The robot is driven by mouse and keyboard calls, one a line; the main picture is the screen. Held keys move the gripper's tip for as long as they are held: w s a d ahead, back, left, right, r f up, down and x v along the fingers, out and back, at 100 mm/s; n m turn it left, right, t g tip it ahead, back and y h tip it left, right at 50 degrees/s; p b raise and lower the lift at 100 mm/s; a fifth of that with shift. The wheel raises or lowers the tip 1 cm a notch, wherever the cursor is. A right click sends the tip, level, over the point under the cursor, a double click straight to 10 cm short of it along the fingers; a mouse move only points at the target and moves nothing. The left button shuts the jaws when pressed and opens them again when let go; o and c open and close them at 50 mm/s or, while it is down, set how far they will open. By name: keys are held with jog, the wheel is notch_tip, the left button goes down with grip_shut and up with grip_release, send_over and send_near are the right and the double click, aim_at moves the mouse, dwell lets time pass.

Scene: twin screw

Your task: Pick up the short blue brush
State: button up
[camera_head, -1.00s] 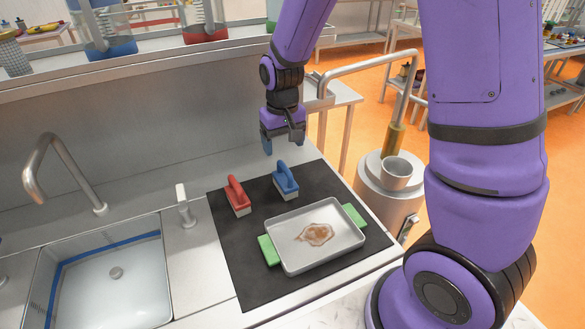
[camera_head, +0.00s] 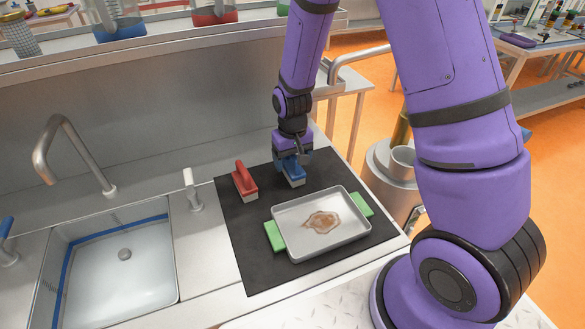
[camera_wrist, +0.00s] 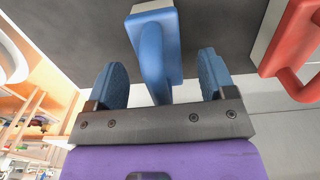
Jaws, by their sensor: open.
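The short blue brush (camera_head: 293,175) stands on the black mat (camera_head: 240,262), behind the tray. My gripper (camera_head: 291,164) is lowered over it and partly hides it in the head view. In the wrist view the brush (camera_wrist: 172,42) shows its blue handle between the two open blue fingertips (camera_wrist: 163,78). A gap shows on each side of the handle, and I see no contact. The pale base of the brush is at the top edge of that view.
A red brush (camera_head: 245,181) stands left of the blue one and shows at the right in the wrist view (camera_wrist: 292,45). A metal tray (camera_head: 290,239) with a brown stain and green handles is in front. A sink (camera_head: 112,262) and faucet (camera_head: 62,150) are at left.

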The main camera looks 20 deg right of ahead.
jog(key=shift+f, duration=0.45)
jog(key=c, duration=1)
jog(key=shift+c, duration=0.2)
jog(key=shift+r, duration=0.1)
